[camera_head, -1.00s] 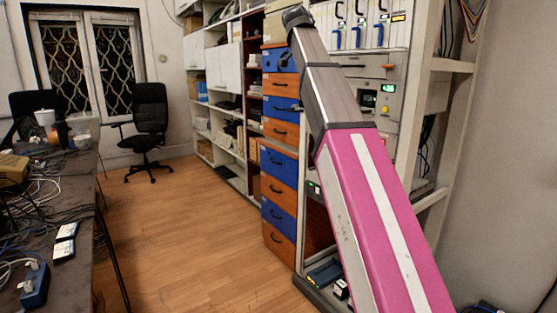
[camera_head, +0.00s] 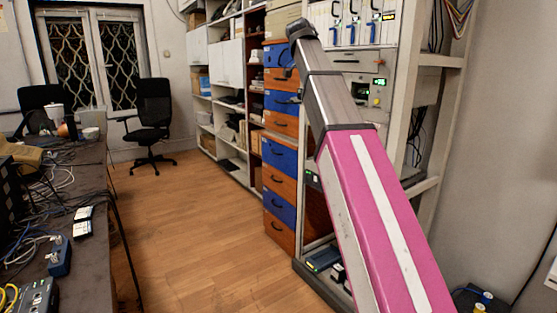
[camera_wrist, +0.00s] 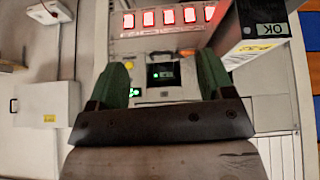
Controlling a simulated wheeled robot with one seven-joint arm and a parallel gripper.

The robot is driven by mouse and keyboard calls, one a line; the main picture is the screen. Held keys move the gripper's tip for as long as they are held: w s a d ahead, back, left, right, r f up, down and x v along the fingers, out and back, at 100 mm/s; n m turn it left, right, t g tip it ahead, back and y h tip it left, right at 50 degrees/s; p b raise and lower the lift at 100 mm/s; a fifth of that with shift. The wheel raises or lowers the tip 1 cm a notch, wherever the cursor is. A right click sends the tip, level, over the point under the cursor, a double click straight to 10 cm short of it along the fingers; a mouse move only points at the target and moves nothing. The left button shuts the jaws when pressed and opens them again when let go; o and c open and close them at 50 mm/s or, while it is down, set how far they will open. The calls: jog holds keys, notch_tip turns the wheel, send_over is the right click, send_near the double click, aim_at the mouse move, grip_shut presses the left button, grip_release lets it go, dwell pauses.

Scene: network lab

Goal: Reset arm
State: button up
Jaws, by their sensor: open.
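My arm (camera_head: 375,215), with pink and grey links, reaches up and forward across the right of the head view. My gripper (camera_wrist: 163,75) shows in the wrist view with two green-padded fingers spread apart and nothing between them. Its fingers are not clearly visible in the head view. Beyond them is the equipment rack (camera_wrist: 190,112), with a small dark display (camera_wrist: 160,73) and a row of red-lit modules above. The same rack stands behind my arm in the head view (camera_head: 355,62). I cannot tell the distance from fingertips to panel.
Blue and orange drawers (camera_head: 281,180) and shelves line the aisle beside the rack. A cluttered desk (camera_head: 90,262) with cables runs along the left. A black chair (camera_head: 153,118) stands at the back. The wooden floor (camera_head: 180,220) between is clear.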

notch_tip(320, 180, down, 36)
jog(key=s+d+n+g+y, duration=0.1)
jog(key=d+n+y, duration=0.15)
jog(key=n, duration=0.35)
jog(key=s+d+f+n+y, duration=0.1)
jog(key=s+f, duration=0.5)
jog(key=f, duration=0.4)
jog(key=s+f+n+g, duration=0.1)
jog(key=s+f+n, duration=0.1)
jog(key=s+f, duration=0.4)
jog(key=s+d+f+n+g+y, duration=0.1)
jog(key=s+f, duration=0.6)
jog(key=f, duration=0.8)
jog(key=shift+d+y, duration=0.3)
jog(key=shift+y, duration=0.05)
jog(key=shift+f, duration=0.1)
